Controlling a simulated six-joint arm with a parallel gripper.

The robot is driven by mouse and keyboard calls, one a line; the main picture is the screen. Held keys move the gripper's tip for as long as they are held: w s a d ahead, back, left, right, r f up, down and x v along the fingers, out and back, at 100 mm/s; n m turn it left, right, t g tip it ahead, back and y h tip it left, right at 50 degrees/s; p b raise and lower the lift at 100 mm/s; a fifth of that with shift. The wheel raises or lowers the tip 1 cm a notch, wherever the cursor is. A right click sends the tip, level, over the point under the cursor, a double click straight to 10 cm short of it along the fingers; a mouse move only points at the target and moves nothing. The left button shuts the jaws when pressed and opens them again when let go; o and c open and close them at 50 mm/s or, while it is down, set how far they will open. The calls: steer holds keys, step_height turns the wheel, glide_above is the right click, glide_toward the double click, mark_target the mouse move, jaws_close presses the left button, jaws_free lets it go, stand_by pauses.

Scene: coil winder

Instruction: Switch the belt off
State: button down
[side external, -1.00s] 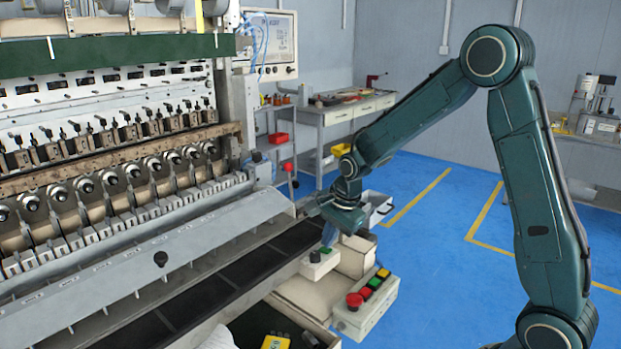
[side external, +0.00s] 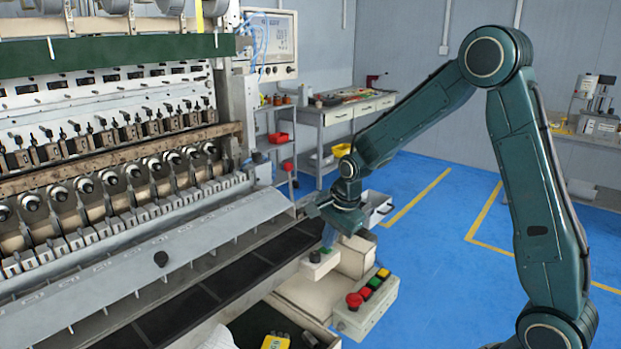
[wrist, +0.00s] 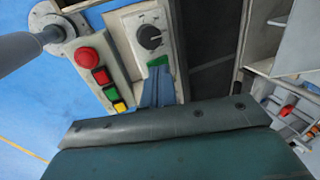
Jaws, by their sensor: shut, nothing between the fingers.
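The belt (side external: 190,309) is a dark strip running along the front of the winder. Beside it stands a small pale switch box (side external: 318,268), which in the wrist view has a black rotary knob (wrist: 149,37) and a green switch (wrist: 158,61). My gripper (side external: 327,243) points down over this box. Its blue-grey fingers (wrist: 156,76) are shut and empty, with their tips at the green switch, partly covering it. I cannot tell whether they touch it or which way the switch is set.
A control box (side external: 347,319) with a red mushroom button (side external: 354,300) and red, green and yellow buttons stands close by the switch box. Blue floor to the right is open.

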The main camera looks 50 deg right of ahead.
mark_target(329, 250)
steer(key=shift+f, duration=0.4)
stand_by(0.3)
steer(key=shift+r, duration=3.55)
steer(key=s+a+r+n+t, duration=0.1)
steer(key=s+a+r+n, duration=0.1)
steer(key=s+r+n, duration=0.4)
steer(key=s+a+r+n, duration=0.3)
steer(key=s+r, duration=0.1)
steer(key=s, duration=0.4)
steer(key=s+a+n+t, duration=0.1)
steer(key=s+a+n, duration=0.1)
steer(key=s+n, duration=0.7)
steer(key=shift+s, duration=1.75)
